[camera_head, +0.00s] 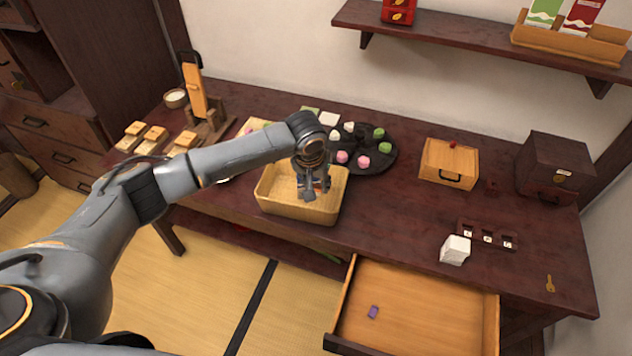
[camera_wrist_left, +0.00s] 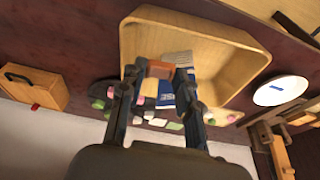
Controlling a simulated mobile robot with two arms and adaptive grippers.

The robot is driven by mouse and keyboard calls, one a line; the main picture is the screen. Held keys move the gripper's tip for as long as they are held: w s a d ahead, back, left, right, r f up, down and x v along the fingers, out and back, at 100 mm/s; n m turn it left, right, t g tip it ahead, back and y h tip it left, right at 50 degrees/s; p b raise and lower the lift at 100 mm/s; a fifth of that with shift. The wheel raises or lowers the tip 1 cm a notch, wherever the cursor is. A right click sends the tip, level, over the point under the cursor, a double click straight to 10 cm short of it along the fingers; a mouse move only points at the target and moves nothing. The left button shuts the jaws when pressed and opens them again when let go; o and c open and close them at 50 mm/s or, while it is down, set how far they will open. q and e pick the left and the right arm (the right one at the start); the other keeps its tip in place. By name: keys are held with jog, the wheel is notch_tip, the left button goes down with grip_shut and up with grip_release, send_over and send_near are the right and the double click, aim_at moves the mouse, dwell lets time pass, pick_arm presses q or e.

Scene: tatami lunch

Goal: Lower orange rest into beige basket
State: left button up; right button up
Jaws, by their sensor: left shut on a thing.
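The beige basket (camera_head: 275,203) stands on the dark table, near its front edge. In the left wrist view the basket (camera_wrist_left: 228,42) fills the upper middle. My left gripper (camera_head: 308,190) points down over the basket's inside. In the wrist view its fingers (camera_wrist_left: 157,72) are shut on the small orange rest (camera_wrist_left: 160,68). I cannot tell whether the rest touches the basket floor. In the head view the gripper mostly hides the rest. A blue item (camera_wrist_left: 187,92) shows in the basket beside the fingers. My right gripper is not in view.
A dark round tray (camera_head: 375,163) with several pink, green and white sweets is behind the basket. An open drawer (camera_head: 430,300) holding a purple block (camera_head: 373,312) sticks out at front right. A wooden box (camera_head: 448,160) and white block (camera_head: 455,250) stand to the right.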

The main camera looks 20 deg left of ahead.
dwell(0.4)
pick_arm(q)
jog(key=shift+f+b, duration=0.8)
jog(key=shift+f, duration=1.7)
jog(key=shift+c, duration=0.7)
jog(key=shift+f+b, duration=0.5)
jog(key=shift+f, duration=0.85)
jog(key=shift+f+b, duration=0.45)
jog(key=shift+f, duration=0.6)
jog(key=o, duration=1.1)
